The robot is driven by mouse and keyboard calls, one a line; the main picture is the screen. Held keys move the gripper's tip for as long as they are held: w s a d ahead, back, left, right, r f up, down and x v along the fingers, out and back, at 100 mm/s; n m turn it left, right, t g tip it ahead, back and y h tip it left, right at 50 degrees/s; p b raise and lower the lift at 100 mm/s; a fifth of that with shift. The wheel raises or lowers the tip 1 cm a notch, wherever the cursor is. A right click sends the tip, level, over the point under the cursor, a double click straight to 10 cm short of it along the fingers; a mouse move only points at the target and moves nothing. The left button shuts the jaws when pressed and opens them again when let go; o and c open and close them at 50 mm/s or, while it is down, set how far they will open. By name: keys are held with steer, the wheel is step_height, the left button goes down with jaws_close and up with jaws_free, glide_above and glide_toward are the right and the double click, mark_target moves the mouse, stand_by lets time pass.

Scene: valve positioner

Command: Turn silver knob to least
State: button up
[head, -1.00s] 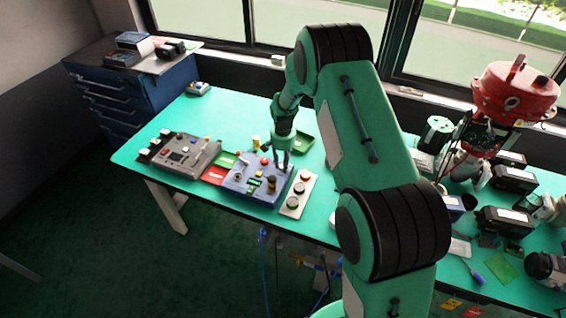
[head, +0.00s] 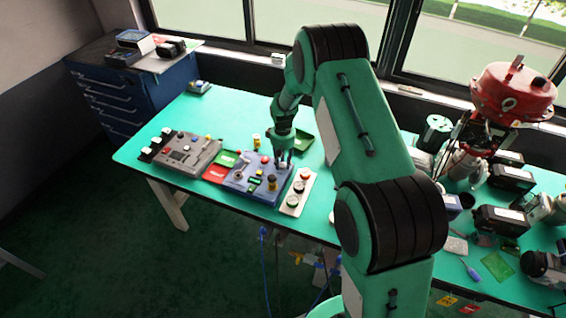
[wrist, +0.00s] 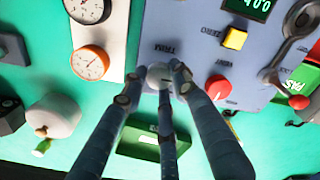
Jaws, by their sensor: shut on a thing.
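The silver knob (wrist: 158,76) sits on the blue-grey control panel (wrist: 190,30) near a label that seems to read TRIM. In the wrist view my gripper (wrist: 158,78) has its fingers closed around the knob, which is partly hidden between the fingertips. In the head view my gripper (head: 284,158) reaches down onto the right side of the blue panel (head: 240,182). The knob is too small and covered to make out there, and its pointer or scale cannot be read.
A plate with round gauges (wrist: 90,62) lies beside the panel. A green tray (head: 304,142) lies behind. A grey control box (head: 186,152) stands at left.

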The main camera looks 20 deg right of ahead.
mark_target(282, 164)
steer(key=shift+w+r, duration=0.35)
steer(key=shift+w, duration=0.1)
steer(key=o, duration=1.1)
steer(key=shift+s+f, duration=0.2)
steer(key=shift+s, duration=0.05)
steer(key=shift+r, duration=0.1)
step_height(282, 164, up, 12)
steer(key=shift+f, duration=0.1)
